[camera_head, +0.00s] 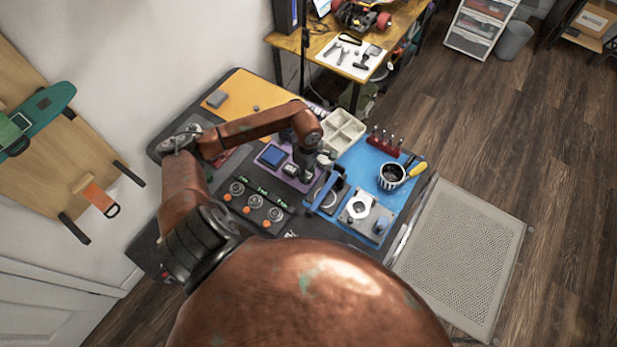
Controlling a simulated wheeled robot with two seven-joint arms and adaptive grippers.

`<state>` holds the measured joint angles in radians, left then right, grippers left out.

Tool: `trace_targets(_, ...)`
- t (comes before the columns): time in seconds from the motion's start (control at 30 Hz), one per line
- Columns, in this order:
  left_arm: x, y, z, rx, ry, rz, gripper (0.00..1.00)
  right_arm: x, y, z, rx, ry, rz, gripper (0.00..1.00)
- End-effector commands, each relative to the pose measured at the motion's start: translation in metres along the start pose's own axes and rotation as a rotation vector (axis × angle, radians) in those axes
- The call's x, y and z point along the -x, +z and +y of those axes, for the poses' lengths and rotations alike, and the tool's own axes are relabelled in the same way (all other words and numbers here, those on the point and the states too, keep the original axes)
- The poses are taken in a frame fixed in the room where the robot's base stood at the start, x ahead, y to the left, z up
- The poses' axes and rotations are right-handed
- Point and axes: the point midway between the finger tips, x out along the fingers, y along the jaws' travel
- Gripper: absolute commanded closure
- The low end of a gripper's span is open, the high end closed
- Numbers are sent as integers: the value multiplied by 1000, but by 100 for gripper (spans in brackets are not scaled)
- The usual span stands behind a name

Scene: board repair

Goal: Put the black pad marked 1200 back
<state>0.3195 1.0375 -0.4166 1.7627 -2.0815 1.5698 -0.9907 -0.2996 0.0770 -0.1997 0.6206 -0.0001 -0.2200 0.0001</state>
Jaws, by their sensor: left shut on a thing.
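My left gripper (302,165) reaches down over the purple tray (266,166) near the middle of the mat. It is shut on a small dark piece, which looks like the black pad; the fingers mostly hide it, and no 1200 marking can be read. A blue pad (272,156) lies in the purple tray, just left of the gripper. I cannot tell whether the held pad touches the tray. My right gripper is not in view.
A cream compartment box (343,129) stands right behind the gripper. A blue mat (375,158) to the right carries a dark cup (392,176), a red holder (385,141) and a blue-handled tool (327,191). A black rack with round parts (255,202) lies in front.

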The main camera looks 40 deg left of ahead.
Motion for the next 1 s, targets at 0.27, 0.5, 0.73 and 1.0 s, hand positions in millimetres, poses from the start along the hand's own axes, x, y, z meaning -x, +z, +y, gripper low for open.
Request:
trace_targets(0.27,-34,1,3,1,-2,-1,93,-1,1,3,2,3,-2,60)
trace_targets(0.5,-34,1,3,-1,0,0,93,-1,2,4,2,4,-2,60)
trace_targets(0.73,-38,1,3,-1,-1,0,64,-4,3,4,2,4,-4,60)
trace_targets(1.0,-37,1,3,-1,-1,0,53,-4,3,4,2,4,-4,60)
